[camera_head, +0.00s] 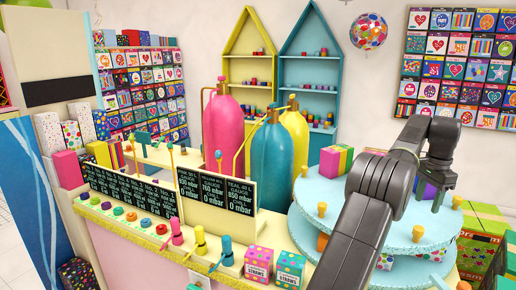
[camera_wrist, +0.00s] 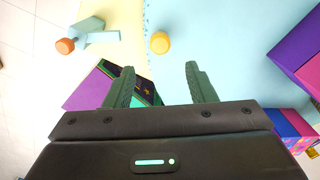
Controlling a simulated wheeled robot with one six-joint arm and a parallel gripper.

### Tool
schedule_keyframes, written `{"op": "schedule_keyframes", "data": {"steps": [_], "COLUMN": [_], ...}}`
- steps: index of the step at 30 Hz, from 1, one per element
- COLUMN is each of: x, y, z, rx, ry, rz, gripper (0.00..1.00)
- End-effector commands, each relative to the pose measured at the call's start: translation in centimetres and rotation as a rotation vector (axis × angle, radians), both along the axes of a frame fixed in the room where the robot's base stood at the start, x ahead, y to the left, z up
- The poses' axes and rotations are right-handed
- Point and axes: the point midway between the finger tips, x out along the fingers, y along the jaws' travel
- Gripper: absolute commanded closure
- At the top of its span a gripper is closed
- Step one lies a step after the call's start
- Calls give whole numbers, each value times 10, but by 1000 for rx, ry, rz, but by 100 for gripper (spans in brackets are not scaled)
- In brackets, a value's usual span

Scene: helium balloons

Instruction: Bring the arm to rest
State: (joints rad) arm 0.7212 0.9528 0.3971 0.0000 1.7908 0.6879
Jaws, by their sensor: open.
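My dark grey arm reaches in from the bottom right of the head view and bends over the round blue tiered stand (camera_head: 305,228). My gripper (camera_head: 438,203) hangs from its end, pointing down, above the right part of the stand's upper tier. In the wrist view my gripper (camera_wrist: 160,75) has its two green-grey fingers well apart, with nothing between them. A yellow peg (camera_wrist: 159,43) on the pale blue surface lies beyond the fingertips. Part of the stand is hidden behind my arm.
Pink, teal (camera_head: 271,155) and yellow gas cylinders stand behind the counter. Black gauge signs (camera_head: 218,192) and coloured nozzles (camera_head: 225,250) line its front. Boxes (camera_head: 335,160) sit on and around the stand. A dotted balloon (camera_head: 368,31) floats at the back wall.

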Motion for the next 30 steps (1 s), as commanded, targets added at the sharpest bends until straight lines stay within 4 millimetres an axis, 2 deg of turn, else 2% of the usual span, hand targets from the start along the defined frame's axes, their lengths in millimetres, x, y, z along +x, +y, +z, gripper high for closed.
{"op": "schedule_keyframes", "data": {"steps": [5,14,28,30], "x": [0,-1,-1,1], "y": [0,1,1,13], "z": [23,-27,-121,-117], "rx": [-2,3,3,0], "ry": [-1,4,4,0], "rz": [0,0,0,-30], "gripper": [50,50,50,50]}}
